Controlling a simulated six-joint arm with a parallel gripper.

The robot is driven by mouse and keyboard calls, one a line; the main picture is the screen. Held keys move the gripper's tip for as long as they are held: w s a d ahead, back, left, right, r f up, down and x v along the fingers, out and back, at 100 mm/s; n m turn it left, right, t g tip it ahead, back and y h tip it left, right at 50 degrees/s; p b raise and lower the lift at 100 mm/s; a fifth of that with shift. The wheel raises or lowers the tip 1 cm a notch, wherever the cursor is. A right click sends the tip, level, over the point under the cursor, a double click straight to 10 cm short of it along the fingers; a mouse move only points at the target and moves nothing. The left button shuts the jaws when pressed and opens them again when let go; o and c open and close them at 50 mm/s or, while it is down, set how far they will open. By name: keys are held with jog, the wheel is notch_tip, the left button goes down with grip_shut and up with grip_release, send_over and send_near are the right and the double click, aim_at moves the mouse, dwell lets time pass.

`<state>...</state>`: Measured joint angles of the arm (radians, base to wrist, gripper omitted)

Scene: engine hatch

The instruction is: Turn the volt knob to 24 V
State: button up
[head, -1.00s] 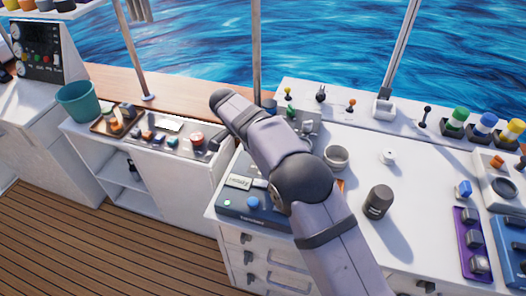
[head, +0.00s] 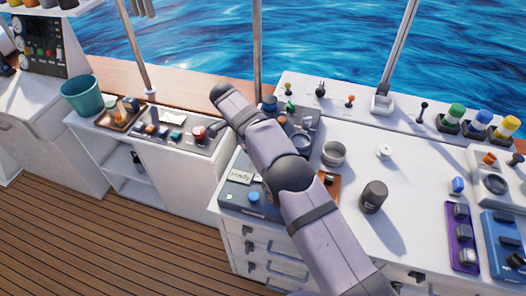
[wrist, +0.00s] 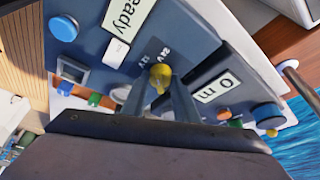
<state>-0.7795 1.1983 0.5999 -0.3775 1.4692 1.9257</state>
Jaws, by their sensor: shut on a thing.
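The volt knob (wrist: 160,74) is a small yellow knob on a dark blue panel (wrist: 90,35), at the middle of the wrist view. My gripper (wrist: 160,90) is shut on it, with one grey finger on each side. A small label that seems to read 24V and 12V lies just above the knob; which mark the knob points to cannot be told. The panel carries a "Ready" display (wrist: 128,16) and a round blue button (wrist: 63,27). In the head view the panel (head: 232,203) shows at the counter's left end; my arm hides the knob and gripper.
A second dark unit with a "0 m" display (wrist: 218,86) and a blue knob (wrist: 266,116) sits close beside the gripper. Several levers line the back ledge.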

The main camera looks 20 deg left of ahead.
jog(key=o, duration=1.1)
jog(key=shift+r, duration=0.1)
jog(key=shift+v, duration=2.35)
jog(key=shift+a+r+p, duration=0.1)
jog(key=shift+r+p, duration=0.4)
jog(key=shift+p, duration=0.35)
jog(key=p, duration=0.1)
jog(key=r+p, duration=0.1)
jog(key=shift+s+a+r+p, duration=0.1)
jog(key=shift+s+a+p, duration=0.15)
jog(key=shift+p, duration=0.1)
jog(key=shift+a, duration=0.1)
